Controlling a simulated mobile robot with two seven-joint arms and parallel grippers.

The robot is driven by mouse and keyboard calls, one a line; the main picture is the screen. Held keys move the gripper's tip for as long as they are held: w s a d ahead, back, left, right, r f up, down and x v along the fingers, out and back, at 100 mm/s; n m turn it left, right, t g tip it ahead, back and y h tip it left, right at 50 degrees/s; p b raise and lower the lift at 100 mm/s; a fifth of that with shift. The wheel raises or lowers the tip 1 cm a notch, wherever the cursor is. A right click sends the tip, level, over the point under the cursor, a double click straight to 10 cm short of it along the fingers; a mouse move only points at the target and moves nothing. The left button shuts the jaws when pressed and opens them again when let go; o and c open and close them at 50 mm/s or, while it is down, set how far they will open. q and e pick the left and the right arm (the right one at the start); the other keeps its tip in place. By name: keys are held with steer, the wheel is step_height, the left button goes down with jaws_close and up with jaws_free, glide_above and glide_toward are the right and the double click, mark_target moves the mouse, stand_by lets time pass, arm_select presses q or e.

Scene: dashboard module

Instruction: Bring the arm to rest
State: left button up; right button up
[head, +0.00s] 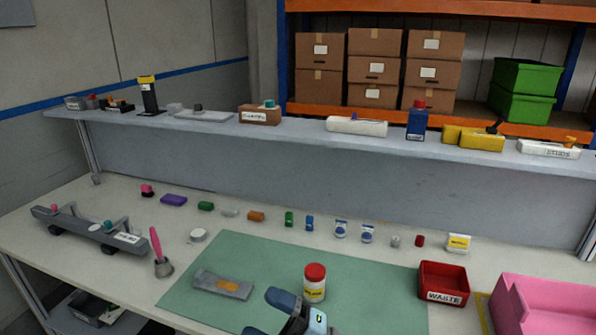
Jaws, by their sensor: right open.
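My right gripper (300,311) shows at the bottom middle of the head view, over the front part of the green mat (385,285). Its two fingers are apart, and I see nothing held between them. A white bottle with a red lid and yellow label (314,284) stands upright on the mat just behind the gripper. They overlap closely in the picture, and I cannot tell whether they touch. The rest of my right arm is mostly below the frame. My left gripper is not in view.
A red waste bin (443,283) and a pink bin (545,305) stand to the right. Several small parts line the bench's back, below a raised shelf (290,130). The mat's middle right is clear.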

steer(key=s+d+f+m+t+h+b, duration=0.2)
steer(key=d+f+m+t+h, duration=1.15)
steer(key=f+m, duration=0.6)
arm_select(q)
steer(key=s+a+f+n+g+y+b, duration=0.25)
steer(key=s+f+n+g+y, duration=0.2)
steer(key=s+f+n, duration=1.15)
arm_select(e)
steer(key=s+d+f+m+g+h, duration=0.6)
steer(key=s+d+f+m+g, duration=0.2)
steer(key=s+d+f, duration=0.4)
arm_select(q)
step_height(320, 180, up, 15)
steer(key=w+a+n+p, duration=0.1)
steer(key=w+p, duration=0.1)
steer(key=p, duration=1.2)
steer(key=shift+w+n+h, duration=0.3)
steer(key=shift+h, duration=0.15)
arm_select(e)
step_height(320, 180, up, 11)
steer(key=s, duration=0.1)
steer(key=shift+s+a, duration=0.2)
steer(key=shift+n, duration=0.25)
